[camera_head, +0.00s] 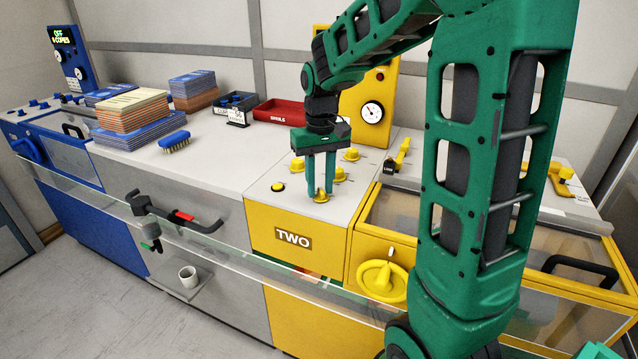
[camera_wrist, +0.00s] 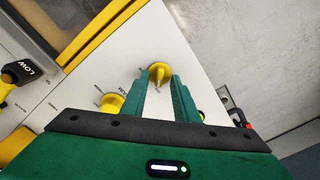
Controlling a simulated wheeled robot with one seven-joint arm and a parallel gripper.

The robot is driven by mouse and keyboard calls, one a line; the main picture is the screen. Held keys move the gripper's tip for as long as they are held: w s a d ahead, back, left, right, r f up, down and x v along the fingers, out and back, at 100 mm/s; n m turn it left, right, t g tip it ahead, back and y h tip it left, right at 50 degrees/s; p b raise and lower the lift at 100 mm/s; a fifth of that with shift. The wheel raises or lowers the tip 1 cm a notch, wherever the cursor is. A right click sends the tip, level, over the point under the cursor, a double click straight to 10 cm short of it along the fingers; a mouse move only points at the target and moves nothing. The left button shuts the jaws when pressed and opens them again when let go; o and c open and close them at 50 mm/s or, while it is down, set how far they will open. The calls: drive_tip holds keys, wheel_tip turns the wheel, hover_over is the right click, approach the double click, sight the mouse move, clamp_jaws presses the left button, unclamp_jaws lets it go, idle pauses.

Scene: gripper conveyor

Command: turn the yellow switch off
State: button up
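A yellow knob-like switch (camera_head: 321,196) stands near the front edge of the white top of the yellow machine marked TWO. It also shows in the wrist view (camera_wrist: 159,74), with a narrow raised grip. My gripper (camera_head: 320,192) points down over it, with one finger on each side. In the wrist view my gripper (camera_wrist: 160,82) is open, and the knob shows between and just beyond the fingertips. I cannot tell whether a finger touches it. The labels around this knob are too small to read.
Other yellow knobs (camera_head: 351,154) stand close behind on the same top, and a yellow button (camera_head: 278,187) is to the left. A yellow handwheel (camera_head: 382,281) is on the front. A glass rail runs along the machines. A dial panel (camera_head: 373,112) rises behind.

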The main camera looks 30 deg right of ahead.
sight(320, 189)
wheel_tip(320, 189, up, 11)
idle(0.6)
drive_tip(key=shift+f, duration=0.15)
drive_tip(key=s+d+f+m, duration=0.1)
drive_tip(key=s+f, duration=0.2)
drive_tip(key=s, duration=0.6)
drive_tip(key=s+d+f+m, duration=0.1)
drive_tip(key=s+f, duration=0.3)
drive_tip(key=s, duration=0.5)
drive_tip(key=s+d+f+m, duration=0.1)
drive_tip(key=s+f+m, duration=0.1)
drive_tip(key=s, duration=0.7)
drive_tip(key=shift+d+f, duration=0.35)
drive_tip(key=shift+f, duration=0.55)
